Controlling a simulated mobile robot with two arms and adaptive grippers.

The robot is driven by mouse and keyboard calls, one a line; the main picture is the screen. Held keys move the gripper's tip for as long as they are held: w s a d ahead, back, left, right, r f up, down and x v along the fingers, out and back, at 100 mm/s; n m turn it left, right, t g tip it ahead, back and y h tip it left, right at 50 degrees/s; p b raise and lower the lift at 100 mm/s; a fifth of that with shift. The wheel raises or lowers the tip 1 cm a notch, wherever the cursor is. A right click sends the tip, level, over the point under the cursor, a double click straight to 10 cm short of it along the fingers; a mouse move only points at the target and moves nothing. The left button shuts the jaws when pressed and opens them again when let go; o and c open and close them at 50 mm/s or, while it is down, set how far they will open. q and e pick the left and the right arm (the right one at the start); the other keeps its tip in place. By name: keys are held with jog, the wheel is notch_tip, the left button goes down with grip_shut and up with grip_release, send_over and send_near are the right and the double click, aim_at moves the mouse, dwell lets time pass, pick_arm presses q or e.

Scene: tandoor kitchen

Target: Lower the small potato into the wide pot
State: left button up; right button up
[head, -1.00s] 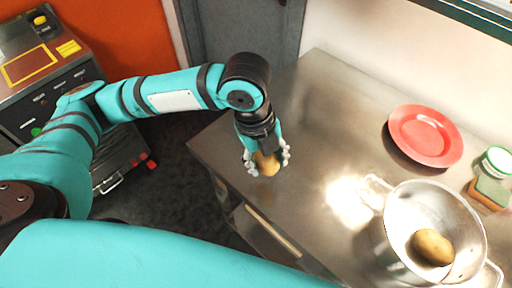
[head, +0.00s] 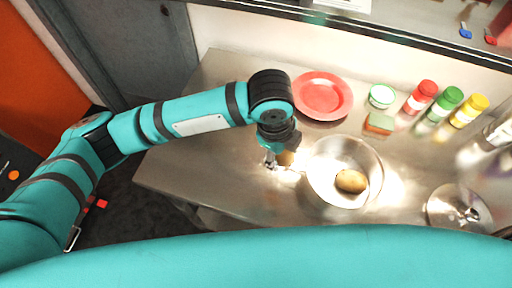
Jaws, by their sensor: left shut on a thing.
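The wide pot (head: 318,187) is a shiny metal pot standing on the steel counter. A larger-looking brown potato (head: 351,181) lies inside it, toward the right. My left gripper (head: 279,161) is just left of the pot's rim, pointing down. It is shut on the small potato (head: 286,158), which shows only in part between the fingers, close to the pot's left side. The pot's left handle is hidden or hard to make out there. My right gripper is not in view.
A red plate (head: 323,95) lies behind the pot. A green-lidded tub (head: 382,96), a sponge (head: 379,123) and red (head: 421,97), green (head: 445,104) and yellow (head: 468,111) bottles stand at the back right. A metal lid (head: 459,208) lies right of the pot. The counter's left part is clear.

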pick_arm(q)
send_over(323, 178)
jog(key=shift+a+f, duration=0.2)
jog(key=shift+a, duration=0.05)
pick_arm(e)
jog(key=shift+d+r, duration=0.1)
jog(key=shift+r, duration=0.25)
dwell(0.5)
pick_arm(q)
jog(key=shift+f+b, duration=2.2)
jog(key=shift+f, duration=2.05)
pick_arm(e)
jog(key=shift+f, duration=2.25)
pick_arm(q)
jog(key=shift+f+b, duration=1.4)
jog(key=shift+f, duration=1.1)
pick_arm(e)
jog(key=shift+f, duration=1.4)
pick_arm(q)
jog(key=o, duration=1.2)
